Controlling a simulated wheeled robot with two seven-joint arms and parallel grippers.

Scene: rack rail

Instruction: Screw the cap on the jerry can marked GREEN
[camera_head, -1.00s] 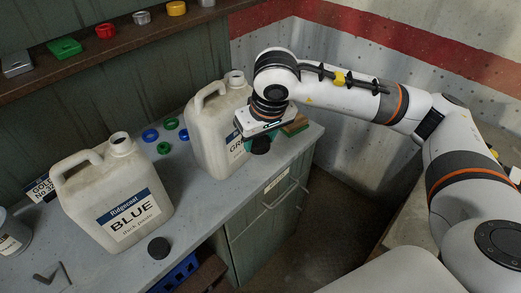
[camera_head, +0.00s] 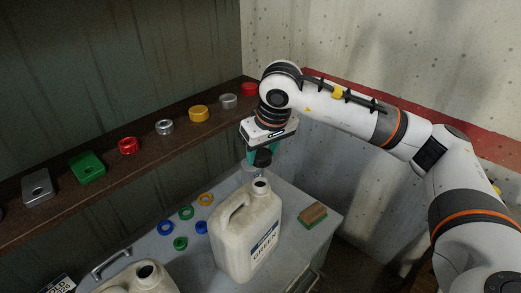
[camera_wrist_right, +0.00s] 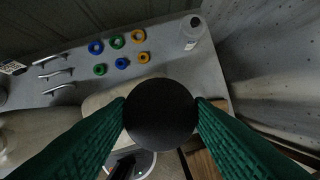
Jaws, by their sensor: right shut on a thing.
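The jerry can marked GREEN (camera_head: 247,238) stands upright on the bench, cream-coloured, its open neck (camera_head: 261,187) facing up. My right gripper (camera_head: 261,156) is shut on a black round cap (camera_head: 264,158) and holds it above the neck, apart from it. The cap hides part of the can there. My left gripper is not in view.
Another cream jerry can (camera_head: 143,277) is cut off at the bottom edge. A shelf (camera_head: 60,204) with metal and coloured parts runs behind.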

